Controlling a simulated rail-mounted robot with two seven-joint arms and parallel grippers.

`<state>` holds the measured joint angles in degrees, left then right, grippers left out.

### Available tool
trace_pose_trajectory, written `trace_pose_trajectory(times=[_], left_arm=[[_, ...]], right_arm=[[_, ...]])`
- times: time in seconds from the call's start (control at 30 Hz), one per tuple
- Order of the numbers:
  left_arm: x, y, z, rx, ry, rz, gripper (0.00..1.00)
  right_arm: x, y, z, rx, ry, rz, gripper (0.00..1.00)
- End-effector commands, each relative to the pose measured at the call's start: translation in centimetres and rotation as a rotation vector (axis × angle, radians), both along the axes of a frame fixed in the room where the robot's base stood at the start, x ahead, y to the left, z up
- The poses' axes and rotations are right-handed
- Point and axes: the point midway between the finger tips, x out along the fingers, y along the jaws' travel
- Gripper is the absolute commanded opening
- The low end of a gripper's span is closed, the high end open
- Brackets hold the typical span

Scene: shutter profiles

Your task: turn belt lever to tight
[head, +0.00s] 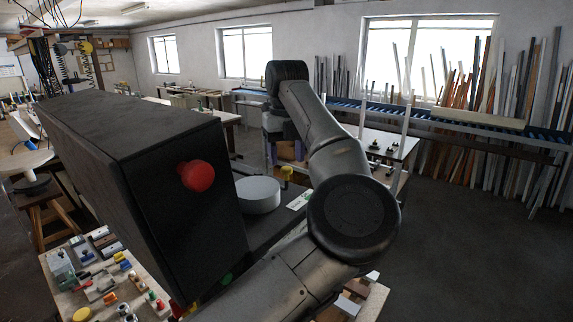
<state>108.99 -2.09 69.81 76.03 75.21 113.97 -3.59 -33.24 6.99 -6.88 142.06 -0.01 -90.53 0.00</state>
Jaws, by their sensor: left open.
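My left gripper (284,152) hangs beyond the black machine, pointing down, with its fingers apart and nothing seen between them. My forearm hides part of it. A small yellow knob (287,172) shows just below it; I cannot tell whether they touch. A large red knob (197,176) sits on the near face of the black machine housing (130,150), well left of the gripper. No part is clearly readable as the belt lever or its tight mark. My right gripper is not in view.
A pale round drum (258,194) stands beside the housing, with a small white plate (300,199) to its right. A board with small parts (100,275) lies at lower left. Long profiles (480,110) lean at the back wall. Open floor (460,240) is at right.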

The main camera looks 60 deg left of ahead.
Motion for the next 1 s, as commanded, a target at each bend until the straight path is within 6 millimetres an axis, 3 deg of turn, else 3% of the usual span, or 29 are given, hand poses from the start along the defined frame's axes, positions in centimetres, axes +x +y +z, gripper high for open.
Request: trace_pose_trajectory(times=[0.3, 0.67, 1.0], left_arm=[[0.0, 0.0, -2.5, 0.002, 0.001, 0.000, 0.55], [0.0, 0.0, -2.8, 0.001, 0.001, 0.000, 0.55], [0.0, 0.0, -2.7, 0.001, 0.001, 0.000, 0.22]], right_arm=[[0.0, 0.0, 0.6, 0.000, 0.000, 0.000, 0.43], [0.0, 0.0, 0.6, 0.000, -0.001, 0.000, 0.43], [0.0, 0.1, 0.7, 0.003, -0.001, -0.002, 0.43]])
